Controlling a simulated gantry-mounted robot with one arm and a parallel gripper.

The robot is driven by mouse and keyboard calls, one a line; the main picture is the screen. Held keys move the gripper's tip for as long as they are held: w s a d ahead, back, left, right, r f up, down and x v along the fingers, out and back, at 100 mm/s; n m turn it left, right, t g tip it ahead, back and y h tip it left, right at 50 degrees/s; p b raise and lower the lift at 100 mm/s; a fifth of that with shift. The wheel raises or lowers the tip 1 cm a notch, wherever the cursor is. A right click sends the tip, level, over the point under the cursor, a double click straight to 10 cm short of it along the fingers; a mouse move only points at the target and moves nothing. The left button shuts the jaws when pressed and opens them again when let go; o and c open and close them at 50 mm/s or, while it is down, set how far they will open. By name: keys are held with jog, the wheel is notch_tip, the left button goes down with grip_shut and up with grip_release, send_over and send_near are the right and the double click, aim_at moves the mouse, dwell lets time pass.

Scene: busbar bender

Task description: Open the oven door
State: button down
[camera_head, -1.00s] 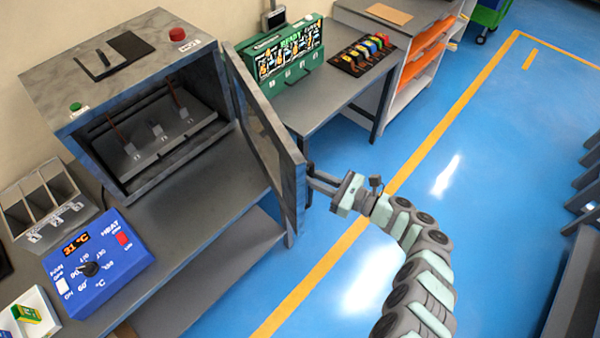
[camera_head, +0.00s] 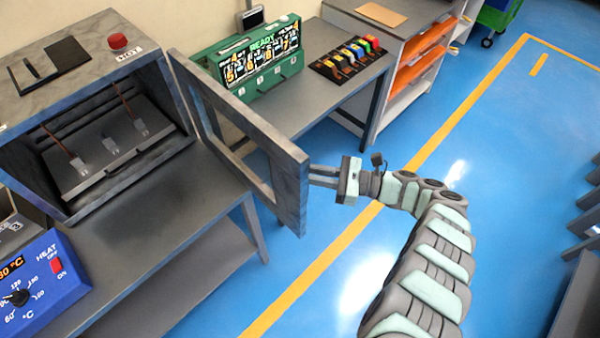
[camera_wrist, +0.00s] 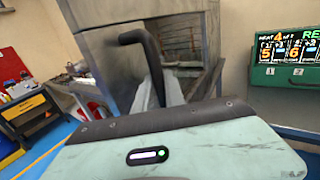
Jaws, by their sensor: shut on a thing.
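The oven (camera_head: 110,55) stands at the left of the head view with its front open, showing a dark inside with a rack (camera_head: 105,150) and small clips on it. Its grey framed door (camera_head: 292,185) is swung out to the right, standing well away from the oven mouth. My gripper (camera_head: 318,176) is at the door's outer edge, shut on the door handle, which is mostly hidden behind the door frame in the head view. In the wrist view the dark curved handle (camera_wrist: 140,50) rises beyond my gripper's pale housing, and my fingertips are hidden.
A blue heat control box (camera_head: 45,285) sits on the bench front left. A green case with a lit display (camera_head: 255,60) and a board of coloured switches (camera_head: 348,60) stand on the table behind the door.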

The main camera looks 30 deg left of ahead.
dwell(0.3)
jog(key=c, duration=1.4)
grip_release()
jog(key=shift+a, duration=0.1)
jog(key=b+v, duration=1)
jog(key=b, duration=1.2)
jog(key=shift+w+f, duration=0.35)
jog(key=shift+w, duration=0.15)
jog(key=b, duration=0.2)
jog(key=shift+s+d+r+b, duration=0.1)
jog(key=shift+s+d+b, duration=0.15)
jog(key=shift+d+b, duration=0.15)
jog(key=shift+s+r+b, duration=0.1)
jog(key=shift+r+b, duration=0.15)
jog(key=shift+b, duration=0.05)
